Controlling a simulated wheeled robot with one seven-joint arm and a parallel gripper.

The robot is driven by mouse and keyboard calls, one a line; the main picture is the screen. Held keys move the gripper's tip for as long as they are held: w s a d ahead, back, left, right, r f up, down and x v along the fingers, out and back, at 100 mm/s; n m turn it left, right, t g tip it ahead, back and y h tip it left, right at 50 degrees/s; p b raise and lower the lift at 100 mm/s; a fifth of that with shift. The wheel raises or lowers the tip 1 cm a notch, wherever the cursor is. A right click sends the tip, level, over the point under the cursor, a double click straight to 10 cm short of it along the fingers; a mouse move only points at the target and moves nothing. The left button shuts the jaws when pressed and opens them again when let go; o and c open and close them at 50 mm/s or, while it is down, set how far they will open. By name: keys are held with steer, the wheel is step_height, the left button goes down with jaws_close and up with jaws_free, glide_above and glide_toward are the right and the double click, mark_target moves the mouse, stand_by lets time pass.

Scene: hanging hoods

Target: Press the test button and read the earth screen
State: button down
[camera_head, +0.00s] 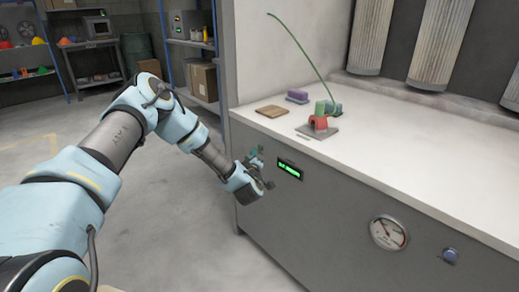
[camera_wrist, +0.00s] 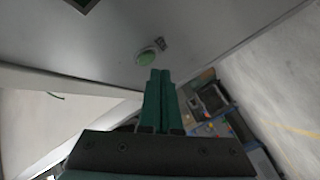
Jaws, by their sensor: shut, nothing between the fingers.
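The earth screen (camera_head: 289,169) is a small dark panel on the grey cabinet front, lit with green characters too small to read. A dark panel edge (camera_wrist: 82,3) shows at the top of the wrist view. A round green button (camera_wrist: 146,56) on the grey panel lies just ahead of my fingertips, slightly to the left. No label on it is readable. My gripper (camera_wrist: 160,72) is shut and empty, its teal fingers together and pointing at the panel near the button; contact cannot be told. In the head view my gripper (camera_head: 255,160) is left of the screen, and the button is not distinguishable there.
A round gauge (camera_head: 388,232) and a blue knob (camera_head: 451,255) are farther right on the cabinet front. Shelves stand behind; the floor at left is open.

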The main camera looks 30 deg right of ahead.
steer(key=shift+s+a+p, duration=0.25)
steer(key=shift+a+p, duration=0.05)
steer(key=shift+a, duration=0.95)
steer(key=shift+s+a+p, duration=0.25)
steer(key=shift+a+p, duration=0.05)
steer(key=shift+a, duration=0.9)
steer(key=shift+r, duration=0.1)
steer(key=a+r+m+g+y+p, duration=0.2)
steer(key=a+r+m+g+y, duration=0.15)
steer(key=a+r, duration=0.55)
steer(key=a+r+m+g+y+p, duration=0.25)
steer(key=a+r+g, duration=0.2)
steer(key=a, duration=0.95)
steer(key=s+a+r+g+y, duration=0.1)
steer(key=s+a+r, duration=0.2)
steer(key=s+a, duration=0.3)
steer(key=s+a+r+n+g+y+p, duration=0.1)
steer(key=s+a+r+g, duration=0.1)
steer(key=s+a, duration=0.4)
steer(key=s+a+r+g+y+p, duration=0.1)
steer(key=s+a+r, duration=0.4)
steer(key=a, duration=0.3)
steer(key=shift+s+n+g, duration=0.3)
steer(key=shift+s+g, duration=0.1)
steer(key=shift+s, duration=0.1)
steer(key=shift+r, duration=0.1)
